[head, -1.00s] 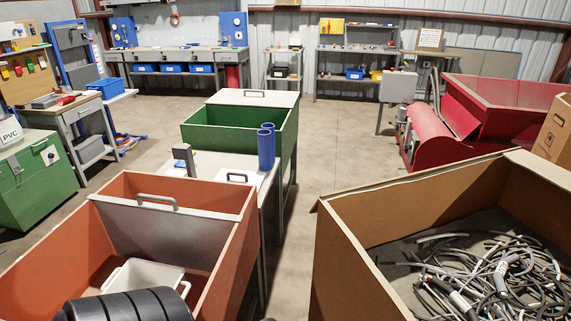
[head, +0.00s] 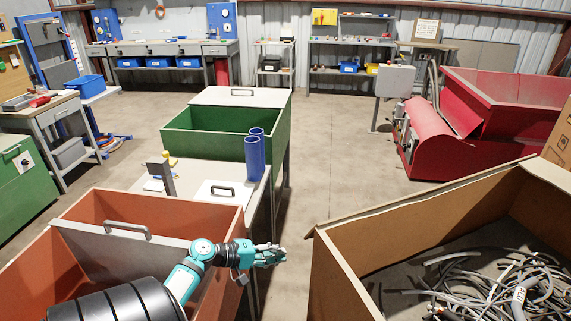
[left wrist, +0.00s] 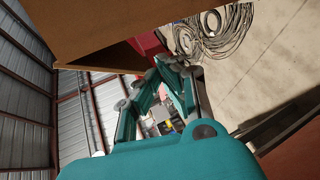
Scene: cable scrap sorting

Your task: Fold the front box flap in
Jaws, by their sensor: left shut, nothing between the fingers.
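The large open cardboard box (head: 345,278) stands at the right in the head view, with a tangle of grey and black cables (head: 495,280) inside. A thin cardboard edge runs along its far rim; I cannot tell which flap is the front one or how it lies. My left gripper (head: 280,255) is shut and empty, in the gap left of the box's near left corner, apart from it. In the left wrist view the teal and grey fingers (left wrist: 172,75) point toward a brown cardboard panel (left wrist: 130,18) across the top. My right gripper is not in view.
An orange bin (head: 215,205) with a grey divider stands under my left arm. Behind it are a white table (head: 135,205) with blue tubes (head: 252,160) and a green bin (head: 210,145). A red machine (head: 450,140) stands beyond the box. The floor aisle between is clear.

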